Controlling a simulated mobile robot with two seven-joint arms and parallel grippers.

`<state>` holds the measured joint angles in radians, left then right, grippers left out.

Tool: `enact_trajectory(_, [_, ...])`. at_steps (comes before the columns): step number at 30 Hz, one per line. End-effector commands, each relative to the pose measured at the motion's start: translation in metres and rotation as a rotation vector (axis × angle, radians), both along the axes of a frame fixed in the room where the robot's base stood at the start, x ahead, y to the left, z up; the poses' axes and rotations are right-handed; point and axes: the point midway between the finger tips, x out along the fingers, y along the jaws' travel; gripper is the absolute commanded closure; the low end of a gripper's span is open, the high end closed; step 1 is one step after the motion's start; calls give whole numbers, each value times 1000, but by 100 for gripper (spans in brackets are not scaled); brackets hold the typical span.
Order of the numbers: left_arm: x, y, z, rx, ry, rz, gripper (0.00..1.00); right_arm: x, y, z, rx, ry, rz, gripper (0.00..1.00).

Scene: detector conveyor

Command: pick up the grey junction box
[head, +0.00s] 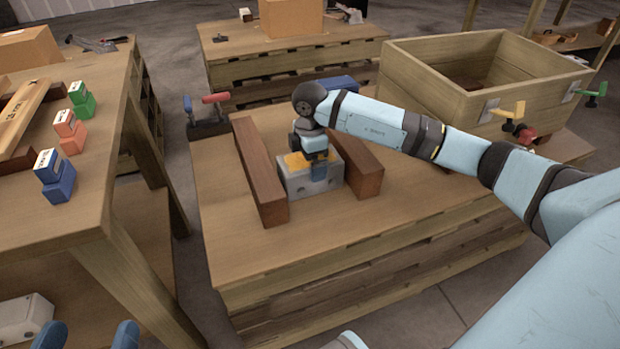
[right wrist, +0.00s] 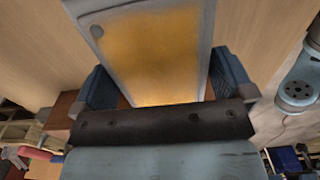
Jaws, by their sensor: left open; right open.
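The grey junction box (head: 297,184), with a yellow patch on its top, stands on the middle wooden bench between two brown wooden bars. It also shows in the right wrist view, with its yellow top (right wrist: 155,50) filling the upper middle. My right gripper (head: 318,165) is down at the box. In the right wrist view its open blue fingers (right wrist: 163,88) are on either side of the box; whether they touch it I cannot tell. My left gripper (head: 88,337) is open and empty at the bottom left edge of the head view, far from the box.
A brown bar (head: 260,172) stands left of the box and another (head: 363,176) right of it. A wooden crate (head: 425,80) stands behind right. The left table (head: 100,190) holds small coloured blocks. Another pale grey box (head: 22,318) is low at left. The bench front is clear.

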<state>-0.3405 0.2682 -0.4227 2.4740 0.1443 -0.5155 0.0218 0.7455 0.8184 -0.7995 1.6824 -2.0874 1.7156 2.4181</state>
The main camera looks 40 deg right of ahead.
Motion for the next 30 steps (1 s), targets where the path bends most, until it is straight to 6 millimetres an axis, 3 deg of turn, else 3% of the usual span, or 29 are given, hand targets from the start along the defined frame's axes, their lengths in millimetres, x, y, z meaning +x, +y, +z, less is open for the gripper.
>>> enact_trajectory(2, [3, 1, 0, 15, -29, 1, 0, 0, 0, -10, -1, 0, -1, 0])
enact_trajectory(9, [3, 2, 2, 24, -37, 0, 0, 0, 0, -9, 0, -1, 0, 2])
enact_trajectory(18, [2, 2, 1, 21, -32, 0, 0, 0, 0, -9, 0, -1, 0, 71])
enact_trajectory(19, [2, 2, 1, 21, -32, 0, 0, 1, 0, -7, 1, -4, -1, 74])
enact_trajectory(30, [2, 0, 5, 8, -26, 2, 0, 1, 0, -1, 1, -5, -1, 74])
